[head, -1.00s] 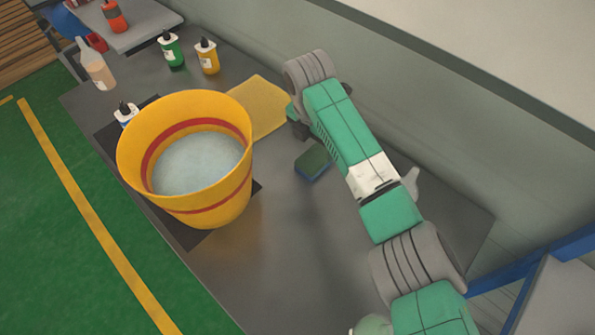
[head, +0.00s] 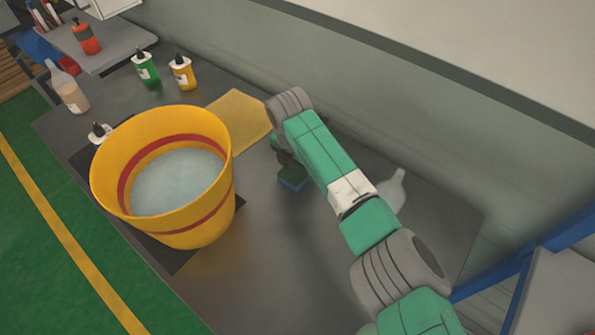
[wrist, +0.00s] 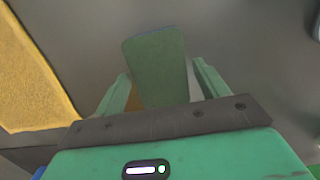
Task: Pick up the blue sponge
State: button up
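The blue sponge (head: 293,181) lies on the grey tabletop in the head view, right of the yellow bucket. Its top looks dark green and its side edge blue. My gripper (head: 287,163) is right at the sponge and covers part of it. In the wrist view the sponge (wrist: 155,62) looks greenish and sits between the two green fingers of my gripper (wrist: 162,72). Narrow gaps show beside it, so the fingers are open and not closed on it. Its near end is partly hidden by the gripper body.
The yellow bucket (head: 215,190) of water stands on a dark mat left of the gripper. A yellow cloth (head: 240,117) lies behind. The wall runs behind; the front table is clear.

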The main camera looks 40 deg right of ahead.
aim_at(297, 169)
jog(key=c, duration=0.7)
jog(key=shift+r, duration=0.1)
jog(key=shift+r+p, duration=0.3)
jog(key=shift+p, duration=0.1)
notch_tip(297, 169, up, 3)
jog(key=p, duration=0.3)
jog(key=shift+r, duration=0.2)
jog(key=s+p, duration=0.1)
jog(key=p, duration=0.2)
jog(key=s+a+r+p, duration=0.1)
jog(key=p, duration=0.2)
jog(key=shift+a+r, duration=0.1)
jog(key=shift+r, duration=0.15)
jog(key=shift+s+a+f+p, duration=0.1)
jog(key=shift+s+a+p, duration=1.1)
jog(key=shift+s+p, duration=1.3)
jog(key=shift+s+a+f+p, duration=0.15)
jog(key=shift+s+a+p, duration=1.15)
jog(key=shift+p, duration=2.25)
jog(key=shift+s+a+f+p, duration=0.1)
jog(key=shift+s+a+p, duration=1)
jog(key=shift+s+p, duration=1.45)
jog(key=shift+w+p, duration=0.5)
jog(key=shift+w, duration=0.05)
